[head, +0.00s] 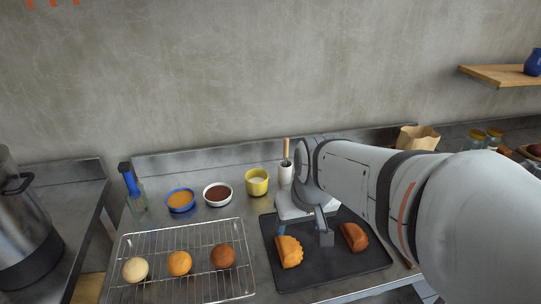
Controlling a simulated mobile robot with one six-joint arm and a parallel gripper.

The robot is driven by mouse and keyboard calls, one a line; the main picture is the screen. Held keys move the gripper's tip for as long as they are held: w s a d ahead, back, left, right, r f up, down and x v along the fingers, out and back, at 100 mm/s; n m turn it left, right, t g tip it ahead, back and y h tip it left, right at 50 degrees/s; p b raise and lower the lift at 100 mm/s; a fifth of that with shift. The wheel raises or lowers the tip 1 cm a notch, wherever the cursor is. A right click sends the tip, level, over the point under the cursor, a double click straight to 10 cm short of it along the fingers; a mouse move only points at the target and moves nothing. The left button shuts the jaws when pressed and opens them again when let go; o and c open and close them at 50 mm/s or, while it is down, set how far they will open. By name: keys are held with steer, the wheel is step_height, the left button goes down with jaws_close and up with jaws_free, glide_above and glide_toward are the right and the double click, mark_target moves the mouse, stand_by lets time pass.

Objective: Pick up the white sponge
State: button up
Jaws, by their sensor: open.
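I cannot make out a white sponge in the head view; my arm and gripper hide part of the counter and tray. My gripper (304,237) is open, pointing down over the dark tray (335,275). An orange ridged pastry (289,252) lies on the tray close to the left finger; whether they touch is unclear. A brown pastry (354,237) lies to the right of the gripper, apart from it.
A wire rack (200,283) left of the tray holds a cream, an orange and a brown bun. Behind stand a bottle (134,190), blue bowl (180,208), white bowl (230,199), yellow pot (257,187) and white crock (286,174). A metal pot (22,225) is far left.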

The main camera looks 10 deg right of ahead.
steer(key=o, duration=0.6)
steer(key=w+d+f, duration=0.1)
steer(key=w+d, duration=0.2)
steer(key=w, duration=0.4)
steer(key=w+d+f+t, duration=0.1)
steer(key=w+d+f, duration=0.1)
steer(key=w, duration=0.6)
steer(key=shift+d+f+p, duration=0.15)
steer(key=shift+d+p, duration=0.3)
steer(key=shift+d, duration=0.3)
steer(key=shift+o, duration=1)
steer(key=w+d+f, duration=0.3)
steer(key=w+d, duration=0.1)
steer(key=w, duration=0.1)
steer(key=shift+w+d+f, duration=0.25)
steer(key=shift+w+d, duration=0.05)
steer(key=shift+w, duration=0.1)
steer(key=x, duration=0.2)
steer(key=shift+w+f+p, duration=0.2)
steer(key=shift+p, duration=0.1)
steer(key=shift+t, duration=0.3)
steer(key=shift+p+x, duration=0.5)
steer(key=shift+x, duration=2.15)
